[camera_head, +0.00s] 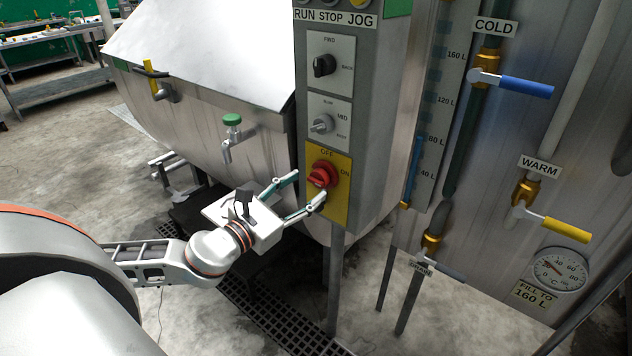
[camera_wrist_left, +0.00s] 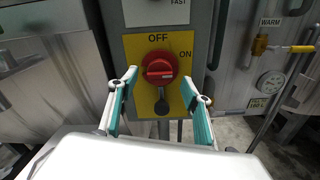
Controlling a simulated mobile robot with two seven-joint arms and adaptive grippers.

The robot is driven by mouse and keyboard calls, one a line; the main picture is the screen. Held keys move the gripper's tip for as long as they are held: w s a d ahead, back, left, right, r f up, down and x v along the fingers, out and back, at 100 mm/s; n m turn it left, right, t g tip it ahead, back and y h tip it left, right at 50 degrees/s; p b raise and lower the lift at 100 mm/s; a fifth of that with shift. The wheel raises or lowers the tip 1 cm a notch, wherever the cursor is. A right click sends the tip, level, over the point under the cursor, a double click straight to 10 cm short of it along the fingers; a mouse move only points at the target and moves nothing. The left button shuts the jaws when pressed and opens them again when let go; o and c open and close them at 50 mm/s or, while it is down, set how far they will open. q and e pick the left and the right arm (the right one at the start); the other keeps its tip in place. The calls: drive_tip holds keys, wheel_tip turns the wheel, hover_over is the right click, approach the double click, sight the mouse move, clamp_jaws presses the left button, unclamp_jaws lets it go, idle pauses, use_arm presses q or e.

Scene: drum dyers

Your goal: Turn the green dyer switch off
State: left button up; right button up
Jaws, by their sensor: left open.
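The red rotary switch (camera_head: 321,175) sits on a yellow plate (camera_head: 338,211) low on the grey control box. The plate reads OFF above the knob and ON to its right. In the left wrist view the knob (camera_wrist_left: 159,69) is near the middle, and its grip bar looks roughly sideways, toward the ON side. My left gripper (camera_head: 310,185) is open and empty, its fingertips just in front of the plate, one on each side of the knob. In the left wrist view the gripper (camera_wrist_left: 158,84) also straddles the knob; contact cannot be told. My right gripper is not in view.
Above the switch are a black FWD/BACK knob (camera_head: 324,65) and a grey speed knob (camera_head: 321,124). A green-topped tap (camera_head: 231,120) stands left. Blue (camera_head: 526,86) and yellow (camera_head: 567,229) valve levers are to the right. A floor grate (camera_head: 275,319) lies below.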

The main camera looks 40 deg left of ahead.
sight(314, 181)
use_arm(q)
drive_tip(key=shift+w+d, duration=0.2)
drive_tip(key=shift+w, duration=2.05)
drive_tip(key=c, duration=1.1)
